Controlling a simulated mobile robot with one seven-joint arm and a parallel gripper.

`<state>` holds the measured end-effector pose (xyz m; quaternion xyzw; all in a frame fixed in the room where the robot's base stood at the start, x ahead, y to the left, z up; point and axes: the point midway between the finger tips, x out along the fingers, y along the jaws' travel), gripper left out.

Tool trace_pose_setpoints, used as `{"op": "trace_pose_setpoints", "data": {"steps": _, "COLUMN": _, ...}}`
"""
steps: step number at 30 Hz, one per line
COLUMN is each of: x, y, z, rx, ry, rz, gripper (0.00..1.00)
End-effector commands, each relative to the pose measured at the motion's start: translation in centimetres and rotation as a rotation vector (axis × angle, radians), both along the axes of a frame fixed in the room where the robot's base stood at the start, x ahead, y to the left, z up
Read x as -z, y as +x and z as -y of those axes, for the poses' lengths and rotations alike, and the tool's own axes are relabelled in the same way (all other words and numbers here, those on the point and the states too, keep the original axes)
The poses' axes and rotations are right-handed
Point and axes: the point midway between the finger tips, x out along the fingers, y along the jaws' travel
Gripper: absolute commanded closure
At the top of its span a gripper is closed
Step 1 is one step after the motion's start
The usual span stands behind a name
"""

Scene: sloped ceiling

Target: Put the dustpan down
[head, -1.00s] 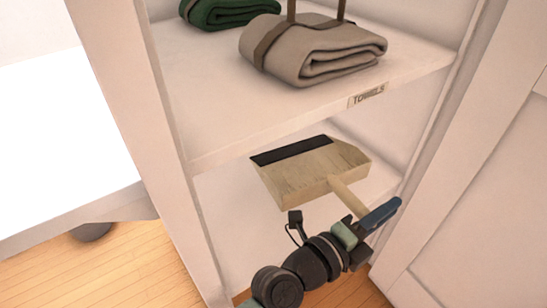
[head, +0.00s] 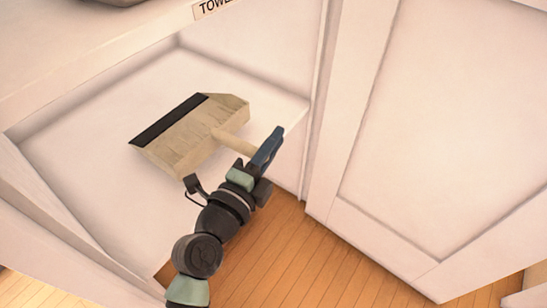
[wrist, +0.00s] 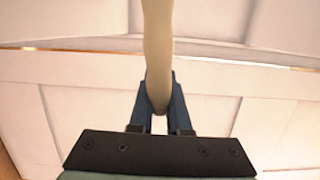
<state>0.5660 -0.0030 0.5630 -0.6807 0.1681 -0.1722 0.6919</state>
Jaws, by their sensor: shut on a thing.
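The dustpan (head: 195,130) is a pale wooden pan with a dark strip along its front edge and a light handle. In the head view it is over the lower shelf (head: 95,115) of the white cabinet. I cannot tell whether the pan touches the shelf. My gripper (head: 262,155) is at the shelf's front right and is shut on the handle. In the wrist view the handle (wrist: 157,50) runs up from between the blue fingers of my gripper (wrist: 158,105). The pan itself does not show there.
The upper shelf (head: 130,35) with a "TOWELS" label (head: 210,6) is above the pan. A white cabinet door (head: 440,130) stands to the right. Wooden floor (head: 265,245) shows below the shelf. The lower shelf is otherwise bare where visible.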

Motion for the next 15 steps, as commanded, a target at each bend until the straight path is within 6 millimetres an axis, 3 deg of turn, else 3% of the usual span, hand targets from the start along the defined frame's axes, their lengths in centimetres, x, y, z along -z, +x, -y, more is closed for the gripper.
{"op": "trace_pose_setpoints", "data": {"steps": 1, "x": 1.1, "y": 0.0, "z": 0.0, "rx": -0.001, "ry": 0.001, "rz": 0.003, "gripper": 1.00}}
{"op": "trace_pose_setpoints", "data": {"steps": 6, "x": 2.9, "y": 0.0, "z": 0.0, "rx": -0.001, "ry": 0.001, "rz": 0.003, "gripper": 1.00}}
{"op": "trace_pose_setpoints", "data": {"steps": 15, "x": 2.7, "y": 0.0, "z": 0.0, "rx": -0.001, "ry": 0.002, "rz": 0.003, "gripper": 1.00}}
